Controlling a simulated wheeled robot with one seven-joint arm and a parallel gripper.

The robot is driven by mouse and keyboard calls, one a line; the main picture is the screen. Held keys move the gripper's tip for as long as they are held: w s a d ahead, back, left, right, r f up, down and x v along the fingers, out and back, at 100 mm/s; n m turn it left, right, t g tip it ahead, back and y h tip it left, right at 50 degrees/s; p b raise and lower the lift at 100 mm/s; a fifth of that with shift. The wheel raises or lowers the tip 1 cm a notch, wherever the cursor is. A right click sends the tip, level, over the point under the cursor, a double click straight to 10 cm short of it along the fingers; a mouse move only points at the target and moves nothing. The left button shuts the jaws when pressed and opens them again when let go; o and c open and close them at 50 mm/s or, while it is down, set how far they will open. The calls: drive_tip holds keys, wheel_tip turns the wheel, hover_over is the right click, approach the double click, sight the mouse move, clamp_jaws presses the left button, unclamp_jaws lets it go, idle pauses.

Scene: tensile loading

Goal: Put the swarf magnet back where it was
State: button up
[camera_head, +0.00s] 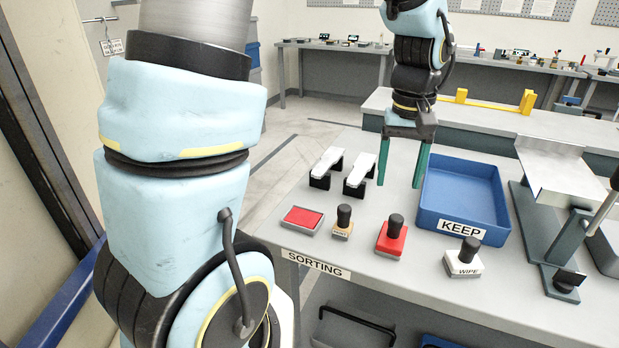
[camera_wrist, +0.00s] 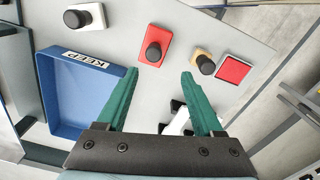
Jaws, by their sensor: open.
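A red block with a black knob (camera_head: 391,238), which I take to be the swarf magnet, stands upright on the grey sorting table near its front edge. It also shows in the wrist view (camera_wrist: 153,48), beyond my fingertips. My gripper (camera_head: 401,186) is open and empty, its two green fingers pointing down over the table, behind the red block and left of the blue KEEP tray (camera_head: 432,212). In the wrist view my gripper (camera_wrist: 160,73) has a wide gap between its fingers, with nothing held. The tray's visible floor is empty.
A small wooden stamp (camera_head: 342,222) and a red pad (camera_head: 302,219) sit left of the block; a white WIPE block (camera_head: 463,258) sits right. Two white-topped black stands (camera_head: 358,177) are left of my fingers. A metal fixture (camera_head: 555,240) stands right of the tray.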

drive_tip(key=a+f+t, duration=0.1)
drive_tip(key=a+f, duration=0.1)
drive_tip(key=a, duration=2.2)
drive_tip(key=shift+w+f+n+t, duration=0.3)
drive_tip(key=shift+w+f+n, duration=0.1)
drive_tip(key=shift+w, duration=0.05)
